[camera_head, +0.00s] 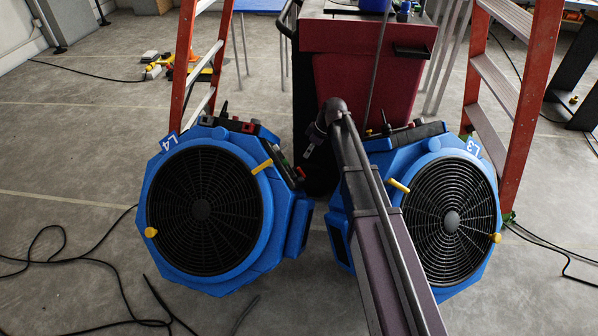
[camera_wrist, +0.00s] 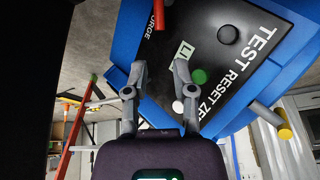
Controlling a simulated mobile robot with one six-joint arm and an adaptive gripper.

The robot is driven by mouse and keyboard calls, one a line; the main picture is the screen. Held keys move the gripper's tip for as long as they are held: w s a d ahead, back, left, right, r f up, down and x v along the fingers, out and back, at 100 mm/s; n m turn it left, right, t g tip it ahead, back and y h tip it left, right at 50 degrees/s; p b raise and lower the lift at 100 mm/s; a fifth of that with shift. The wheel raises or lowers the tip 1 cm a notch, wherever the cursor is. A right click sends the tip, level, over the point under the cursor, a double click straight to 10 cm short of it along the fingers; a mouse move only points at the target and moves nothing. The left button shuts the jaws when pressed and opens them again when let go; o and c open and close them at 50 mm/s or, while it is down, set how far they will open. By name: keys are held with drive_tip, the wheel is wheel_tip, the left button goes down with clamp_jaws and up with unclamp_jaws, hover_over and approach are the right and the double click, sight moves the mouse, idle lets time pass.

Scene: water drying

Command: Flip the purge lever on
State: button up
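In the wrist view a black control panel (camera_wrist: 210,55) on a blue housing fills the upper part. The fingertips appear below the lever in the picture; how far off in depth I cannot tell. In the head view my gripper (camera_head: 309,150) is by the right side of the left blue fan (camera_head: 148,210), marked L4. A small red part (camera_head: 302,172) shows there just below it.
The panel also has a black knob (camera_wrist: 228,34), a green button (camera_wrist: 199,76) and a white button (camera_wrist: 178,107). A second blue fan (camera_head: 483,270), marked L3, stands right of my arm. A red cabinet (camera_head: 345,70) and orange ladders (camera_head: 530,100) stand behind. Black cables cross the floor.

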drive_tip(key=shift+b+x, duration=4)
drive_tip(key=shift+x, duration=0.65)
clamp_jaws()
